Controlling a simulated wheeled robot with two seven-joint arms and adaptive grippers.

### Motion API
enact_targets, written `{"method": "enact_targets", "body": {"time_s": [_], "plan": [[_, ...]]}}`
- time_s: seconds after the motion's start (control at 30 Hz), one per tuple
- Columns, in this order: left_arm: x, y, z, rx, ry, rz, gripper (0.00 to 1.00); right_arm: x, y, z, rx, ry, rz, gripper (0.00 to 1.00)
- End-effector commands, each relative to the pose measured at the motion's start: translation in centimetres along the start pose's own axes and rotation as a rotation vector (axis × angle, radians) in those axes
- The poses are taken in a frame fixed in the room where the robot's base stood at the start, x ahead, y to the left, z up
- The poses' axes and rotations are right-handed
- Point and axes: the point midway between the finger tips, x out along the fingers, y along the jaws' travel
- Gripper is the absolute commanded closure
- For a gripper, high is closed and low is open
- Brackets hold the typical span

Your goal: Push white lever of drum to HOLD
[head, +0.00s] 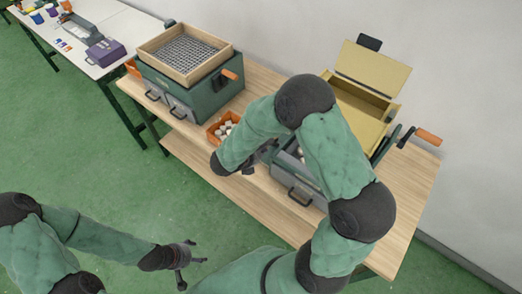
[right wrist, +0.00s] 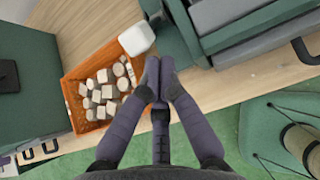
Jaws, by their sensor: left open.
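The drum machine (head: 300,180), a green-grey housing with an open yellow bin on top, stands on the right of the wooden table, partly hidden by my right arm. In the right wrist view a white rounded block (right wrist: 137,38), which looks like the white lever's end, sits beside the machine's green side (right wrist: 185,35). My right gripper (right wrist: 160,72) has its fingers together with nothing seen between them, just below and right of the white block; I cannot tell if they touch. Any HOLD marking is not readable. My left gripper (head: 192,272) is open and empty above the green floor.
An orange crate (right wrist: 72,92) of pale pieces stands left of my right gripper. A green machine with a sieve tray (head: 150,48) is at the table's left. A crank with an orange handle (head: 428,137) sticks out on the right. A white table (head: 110,30) stands farther left.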

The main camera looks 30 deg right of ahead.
Motion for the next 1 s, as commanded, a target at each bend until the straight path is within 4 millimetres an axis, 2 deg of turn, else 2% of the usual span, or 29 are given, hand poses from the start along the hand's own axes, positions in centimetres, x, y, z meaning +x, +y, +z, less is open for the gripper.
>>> {"method": "enact_targets", "body": {"time_s": [0.67, 0.87, 1.0], "plan": [[-2.2, 0.8, 0.1, 0.000, 0.000, 0.000, 0.31, 0.0, 0.0, 1.9, 0.002, 0.102, -0.001, 1.00], [-3.7, 1.3, 0.1, 0.000, 0.000, 0.000, 0.31, 0.0, -0.1, 3.2, 0.005, 0.167, -0.002, 1.00], [-5.5, 1.9, 0.2, 0.000, 0.000, 0.000, 0.31, 0.2, -0.1, 4.5, 0.006, 0.239, -0.003, 1.00]]}}
